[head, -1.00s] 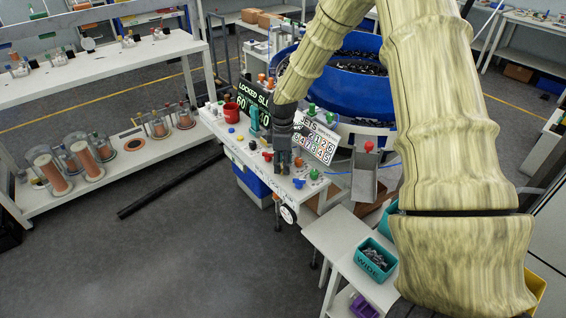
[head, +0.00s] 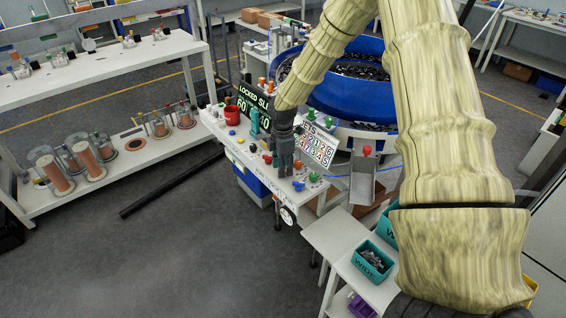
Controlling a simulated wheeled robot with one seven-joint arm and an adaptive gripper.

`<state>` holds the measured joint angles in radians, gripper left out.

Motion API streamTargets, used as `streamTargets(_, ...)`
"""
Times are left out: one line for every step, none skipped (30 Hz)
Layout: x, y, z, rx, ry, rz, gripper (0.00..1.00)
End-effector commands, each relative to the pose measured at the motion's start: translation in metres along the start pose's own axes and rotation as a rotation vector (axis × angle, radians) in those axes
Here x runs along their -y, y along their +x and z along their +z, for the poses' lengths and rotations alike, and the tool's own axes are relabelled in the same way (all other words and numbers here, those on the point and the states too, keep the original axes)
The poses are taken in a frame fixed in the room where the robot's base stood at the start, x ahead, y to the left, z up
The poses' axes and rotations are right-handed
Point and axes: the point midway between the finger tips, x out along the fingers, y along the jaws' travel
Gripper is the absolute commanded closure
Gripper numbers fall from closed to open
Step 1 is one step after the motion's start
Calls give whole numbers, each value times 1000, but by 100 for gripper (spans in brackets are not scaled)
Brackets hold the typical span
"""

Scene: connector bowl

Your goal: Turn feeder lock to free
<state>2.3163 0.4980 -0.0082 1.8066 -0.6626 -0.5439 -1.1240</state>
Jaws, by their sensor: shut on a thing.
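A white control bench (head: 240,150) stands mid-picture, with several coloured knobs on its top. The feeder lock itself cannot be made out. What sits between the fingers is hidden by them. A red knob (head: 267,159) lies just left of the fingers, and a blue knob (head: 298,186) and a green knob (head: 313,176) lie to the right.
A blue bowl (head: 322,98) full of dark parts stands behind the bench. A grey chute (head: 362,180) and a teal bin (head: 374,262) are at the right.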

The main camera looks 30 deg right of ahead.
Motion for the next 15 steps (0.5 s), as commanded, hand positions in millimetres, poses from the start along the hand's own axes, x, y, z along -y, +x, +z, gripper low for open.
streamTargets(-1, -4, 0, -2, -43, 2, 87)
streamTargets(-1, -4, 0, -2, -72, 2, 87)
streamTargets(-1, -4, 0, -1, -110, 2, 87)
streamTargets(-1, -4, 0, -1, -138, 2, 87)
streamTargets(-1, -4, 0, -1, -166, 3, 87)
streamTargets(-1, -4, 0, -1, -205, 3, 87)
streamTargets(-1, -4, 0, -1, -234, 3, 87)
streamTargets(-1, -4, 0, -1, -262, 3, 87)
streamTargets(-1, -4, 0, -1, -300, 3, 87)
streamTargets(-1, -4, 0, -1, -328, 3, 87)
streamTargets(-1, -4, 0, -1, -358, 3, 87)
streamTargets(-1, -4, 0, -1, -395, 3, 87)
streamTargets(-2, -4, 0, -1, -424, 3, 87)
streamTargets(-2, -4, 0, 0, -452, 4, 87)
streamTargets(-2, -4, 0, 0, -490, 4, 87)
